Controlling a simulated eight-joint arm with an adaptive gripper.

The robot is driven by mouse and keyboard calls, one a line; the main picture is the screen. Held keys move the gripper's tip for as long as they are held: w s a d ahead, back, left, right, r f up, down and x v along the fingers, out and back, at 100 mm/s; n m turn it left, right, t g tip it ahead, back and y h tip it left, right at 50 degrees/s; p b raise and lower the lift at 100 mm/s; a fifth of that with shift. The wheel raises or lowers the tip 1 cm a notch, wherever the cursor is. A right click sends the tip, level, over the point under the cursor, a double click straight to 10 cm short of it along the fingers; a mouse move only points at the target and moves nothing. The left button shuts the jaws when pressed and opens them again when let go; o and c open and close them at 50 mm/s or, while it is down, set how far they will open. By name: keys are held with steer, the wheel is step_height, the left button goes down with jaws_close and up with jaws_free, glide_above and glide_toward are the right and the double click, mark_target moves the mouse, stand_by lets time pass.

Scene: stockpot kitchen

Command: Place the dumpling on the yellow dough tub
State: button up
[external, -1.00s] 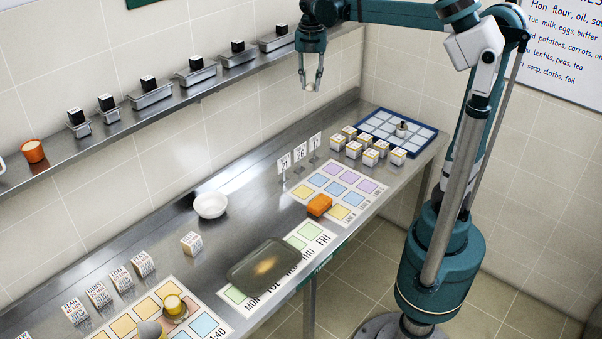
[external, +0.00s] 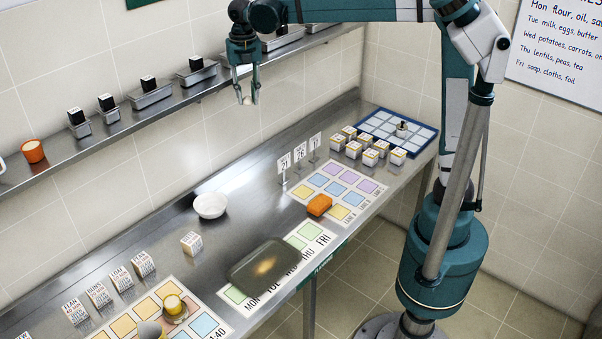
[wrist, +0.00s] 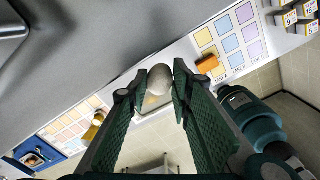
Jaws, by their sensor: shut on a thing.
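My gripper (external: 246,97) hangs high above the counter, in front of the wall shelf. It is shut on a small pale dumpling (wrist: 160,79), which sits between its fingertips; it also shows as a light spot in the external view (external: 248,101). A small yellow tub (external: 173,304), which looks like the yellow dough tub, stands on a brownish round base at the lower left of the counter. My gripper is well apart from it, up and to the right in the external view. In the wrist view a yellow shape (wrist: 98,118) shows at left, partly hidden by a finger.
A grey dome (external: 150,329) stands close beside the yellow tub. A white bowl (external: 210,206), a dark tray (external: 264,266), an orange block (external: 319,205) and several white boxes (external: 369,157) are on the counter. The shelf (external: 120,107) with metal tins runs behind my gripper.

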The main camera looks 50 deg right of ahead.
steer(key=a+n+p, duration=0.2)
steer(key=a, duration=1.3)
steer(key=n+p, duration=0.4)
steer(key=n, duration=0.3)
glide_above(171, 301)
step_height(171, 301, down, 28)
steer(key=shift+f, duration=0.5)
steer(key=shift+f, duration=0.15)
steer(key=shift+f+p, duration=0.5)
steer(key=shift+f, duration=2.5)
steer(key=shift+f, duration=1.85)
